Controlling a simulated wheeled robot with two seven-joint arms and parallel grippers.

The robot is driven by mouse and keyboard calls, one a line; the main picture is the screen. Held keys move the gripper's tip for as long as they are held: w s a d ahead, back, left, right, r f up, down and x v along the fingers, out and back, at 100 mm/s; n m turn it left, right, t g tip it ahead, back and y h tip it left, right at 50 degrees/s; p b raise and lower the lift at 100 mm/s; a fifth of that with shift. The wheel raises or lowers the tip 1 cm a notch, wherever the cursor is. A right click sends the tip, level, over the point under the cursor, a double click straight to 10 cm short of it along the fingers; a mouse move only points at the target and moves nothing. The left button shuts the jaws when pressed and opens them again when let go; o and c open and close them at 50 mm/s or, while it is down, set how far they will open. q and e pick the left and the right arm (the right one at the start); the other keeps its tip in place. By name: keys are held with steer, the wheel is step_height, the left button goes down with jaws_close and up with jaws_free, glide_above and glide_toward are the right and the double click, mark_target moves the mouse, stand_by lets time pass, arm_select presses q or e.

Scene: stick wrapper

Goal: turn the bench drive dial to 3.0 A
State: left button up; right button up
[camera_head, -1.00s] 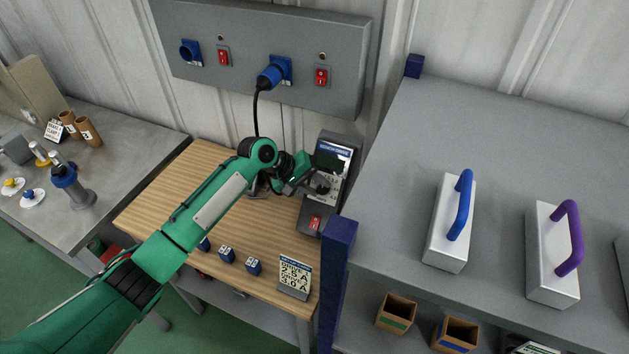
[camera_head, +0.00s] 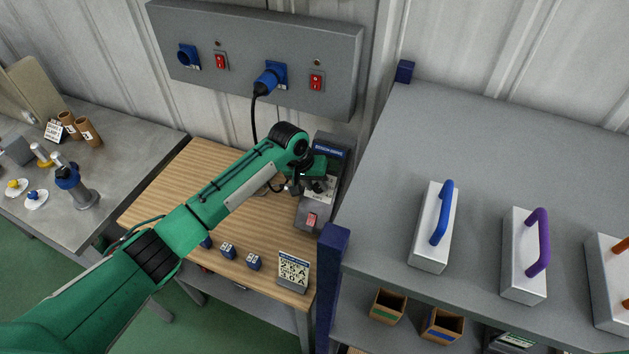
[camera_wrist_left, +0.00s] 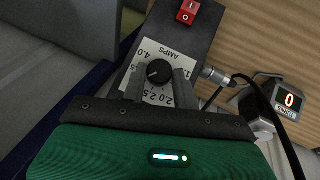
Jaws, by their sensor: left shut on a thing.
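The bench drive (camera_head: 309,214) is a dark grey box standing at the right end of the wooden bench. Its black round dial (camera_wrist_left: 159,72) sits on a white AMPS scale plate (camera_wrist_left: 146,55) in the left wrist view, with 4.0, 2.0 and 2.5 among the legible marks. My left gripper (camera_wrist_left: 159,84) is shut on the dial, one finger on each side. In the head view my left gripper (camera_head: 314,183) is over the drive and partly covers the dial and plate. Which mark the dial points at is not clear. My right gripper is out of view.
A red rocker switch (camera_wrist_left: 187,12) is on the drive. A cable plug (camera_wrist_left: 214,75) and a small display reading 0 (camera_wrist_left: 290,101) are beside it. A printed card (camera_head: 293,270) stands at the bench's front. A blue shelf post (camera_head: 333,262) is close on the right.

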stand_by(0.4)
arm_select(q)
steer(key=o, duration=1)
steer(key=shift+c, duration=0.2)
steer(key=shift+a+r, duration=0.15)
steer(key=shift+r, duration=0.25)
steer(key=b+v, duration=0.4)
steer(key=v, duration=0.9)
